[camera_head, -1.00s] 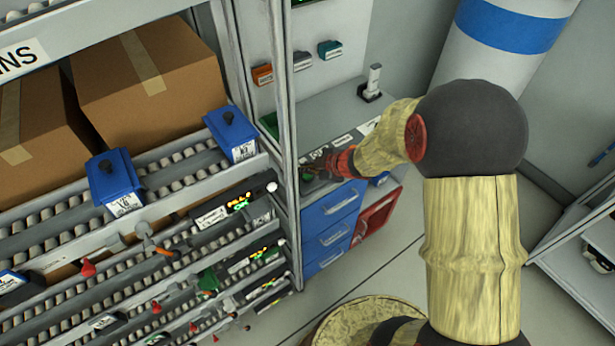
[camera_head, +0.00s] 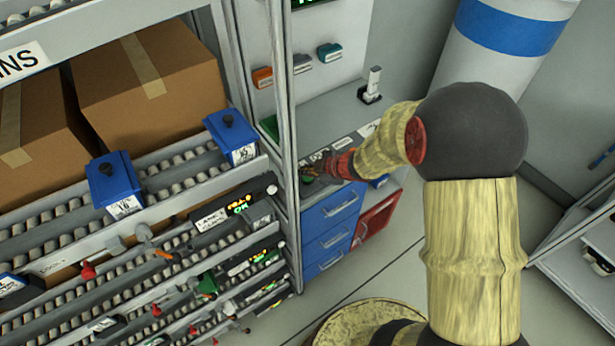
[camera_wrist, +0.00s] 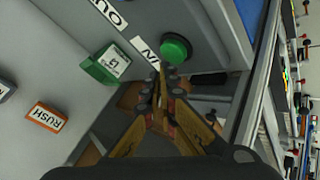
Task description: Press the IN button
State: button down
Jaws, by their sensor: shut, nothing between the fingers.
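In the wrist view a round green button (camera_wrist: 176,48) sits on the grey desk beside a white label (camera_wrist: 148,50) that reads IN, partly hidden. My gripper (camera_wrist: 164,72) is shut and empty, its fingertips just short of the green button in the picture. I cannot tell whether they touch it. In the head view my gripper (camera_head: 318,166) is low over the desk top at its near left end, and the button is not clear there. A second label (camera_wrist: 108,10) showing part of OUT lies farther along the desk.
Blue drawers (camera_head: 330,222) are under the desk. A metal rack post (camera_head: 284,120) stands close left of my gripper, with roller shelves and cartons (camera_head: 150,85) beyond.

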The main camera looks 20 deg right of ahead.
aim_at(306, 179)
jog(key=shift+f, duration=0.1)
jog(key=shift+f, duration=0.3)
jog(key=shift+f+b, duration=0.4)
jog(key=shift+f, duration=0.05)
dwell(0.9)
jog(key=shift+r, duration=0.1)
dwell(0.3)
jog(key=shift+r+p, duration=0.75)
jog(key=shift+p, duration=0.2)
jog(key=shift+r, duration=0.15)
notch_tip(306, 179, up, 5)
jog(key=p, duration=0.5)
dwell(0.3)
